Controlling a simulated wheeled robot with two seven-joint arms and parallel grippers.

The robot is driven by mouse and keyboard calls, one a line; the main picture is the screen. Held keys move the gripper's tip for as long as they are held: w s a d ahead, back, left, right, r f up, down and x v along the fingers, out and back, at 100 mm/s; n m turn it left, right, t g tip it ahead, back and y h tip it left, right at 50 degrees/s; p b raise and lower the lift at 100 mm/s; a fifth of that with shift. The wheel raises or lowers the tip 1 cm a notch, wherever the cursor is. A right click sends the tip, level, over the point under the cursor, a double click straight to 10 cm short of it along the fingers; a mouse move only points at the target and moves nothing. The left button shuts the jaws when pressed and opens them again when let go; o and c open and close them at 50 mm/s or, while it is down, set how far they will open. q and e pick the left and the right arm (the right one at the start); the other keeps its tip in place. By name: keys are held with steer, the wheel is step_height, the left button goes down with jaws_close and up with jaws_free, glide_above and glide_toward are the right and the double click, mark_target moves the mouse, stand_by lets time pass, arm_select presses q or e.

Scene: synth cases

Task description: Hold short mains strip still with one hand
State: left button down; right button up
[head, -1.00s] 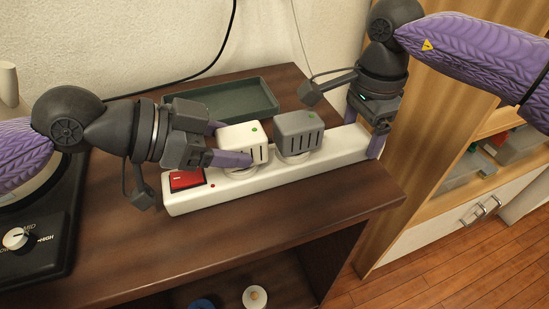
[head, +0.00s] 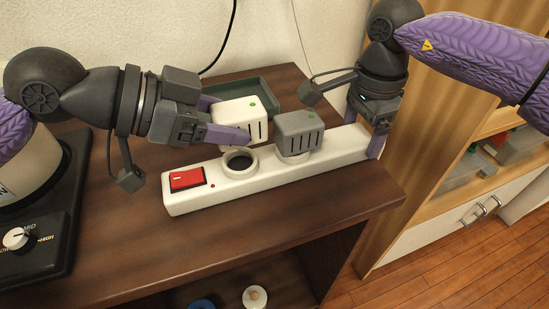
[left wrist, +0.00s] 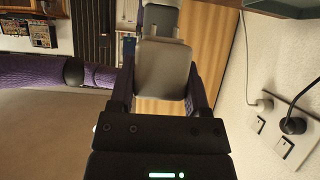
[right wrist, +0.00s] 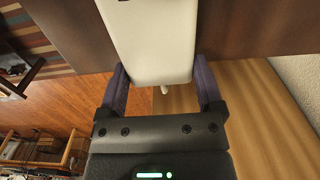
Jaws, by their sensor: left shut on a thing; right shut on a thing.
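The short mains strip (head: 222,190) is white and lies on the dark wooden table. It has a red switch (head: 187,179) at its left end and an empty round socket (head: 240,161) beside it. A grey plug adapter (head: 299,135) sits on the strip to the right of that socket. My right gripper (head: 376,143) is shut on the strip's right end, which also fills its jaws in the right wrist view (right wrist: 150,45). My left gripper (head: 232,122) is shut on a white plug adapter (head: 242,112) and holds it above the empty socket, clear of the strip. The adapter also shows in the left wrist view (left wrist: 162,70).
A dark green tray (head: 262,92) stands behind the strip. A hotplate with a knob (head: 16,238) is at the left. Small round items (head: 255,297) lie on the shelf below. The tabletop in front of the strip is clear.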

arm_select(q)
steer(key=w+a+m+t+y, duration=0.1)
steer(key=w+a+m+y, duration=0.1)
steer(key=w+a+m, duration=0.1)
steer(key=w+a+f+m+t+y, duration=0.1)
steer(key=w+a+m+t+y, duration=0.1)
steer(key=w+a+m, duration=0.2)
steer(key=w+a+m+t+y, duration=0.1)
steer(key=w+a+m+y, duration=0.1)
steer(key=w+m, duration=0.5)
steer(key=shift+a+f+m+t, duration=0.25)
steer(key=shift+a+m+t, duration=0.15)
steer(key=shift+a+m, duration=0.4)
steer(key=shift+a+f, duration=0.1)
steer(key=shift+f, duration=2.4)
jaws_free()
